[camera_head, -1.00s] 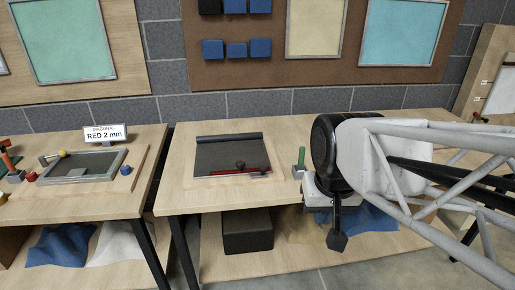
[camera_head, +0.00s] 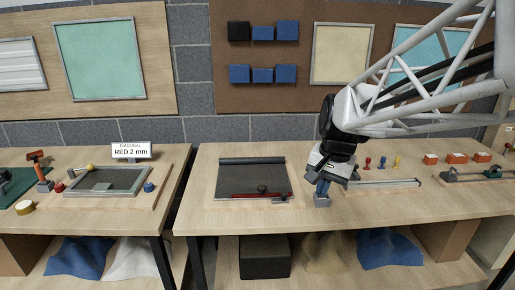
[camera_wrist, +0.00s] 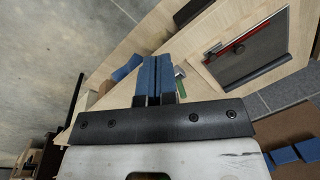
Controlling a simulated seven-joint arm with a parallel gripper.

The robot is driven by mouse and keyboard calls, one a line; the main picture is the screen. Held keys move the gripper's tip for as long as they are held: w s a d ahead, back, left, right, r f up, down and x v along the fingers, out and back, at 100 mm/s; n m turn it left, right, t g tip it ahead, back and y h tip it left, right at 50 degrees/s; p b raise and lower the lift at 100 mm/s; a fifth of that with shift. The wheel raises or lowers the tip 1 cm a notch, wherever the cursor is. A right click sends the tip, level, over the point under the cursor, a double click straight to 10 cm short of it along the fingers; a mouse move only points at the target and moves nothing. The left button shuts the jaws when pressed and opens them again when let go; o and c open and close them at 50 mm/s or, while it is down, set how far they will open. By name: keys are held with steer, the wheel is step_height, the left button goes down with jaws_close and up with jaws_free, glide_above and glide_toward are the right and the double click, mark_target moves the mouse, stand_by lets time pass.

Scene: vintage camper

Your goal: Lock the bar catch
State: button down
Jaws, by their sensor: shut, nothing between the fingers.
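A dark flat plate (camera_head: 250,178) lies on a pale board on the middle table. A red bar (camera_head: 245,196) runs along its front edge, with a black knob (camera_head: 262,189) on it and a small metal piece, perhaps the catch, at its right end (camera_head: 283,198). My gripper (camera_head: 322,190) is shut and empty, pointing down to the right of the plate, apart from the bar. Its blue fingers (camera_wrist: 158,70) are together in the wrist view, where the red bar (camera_wrist: 233,44) shows up and to the right. Whether the catch is locked is too small to tell.
Pegs (camera_head: 382,162) and a metal rail (camera_head: 380,183) lie to the right. The table front is clear.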

steer(key=w+d+f+m+g+y, duration=0.1)
steer(key=w+f+m, duration=0.1)
steer(key=w, duration=0.6)
steer(key=w+f+m, duration=0.2)
steer(key=w+m, duration=0.1)
steer(key=w, duration=0.5)
steer(key=m+g+y, duration=0.1)
steer(key=m+y, duration=0.1)
steer(key=m, duration=0.2)
glide_toward(282, 192)
steer(key=d, duration=0.1)
steer(key=d+r, duration=0.2)
steer(key=d, duration=0.1)
steer(key=shift+d, duration=0.15)
steer(key=shift+f, duration=0.15)
steer(key=shift+x, duration=4.9)
steer(key=shift+a, duration=1.8)
steer(key=v, duration=1)
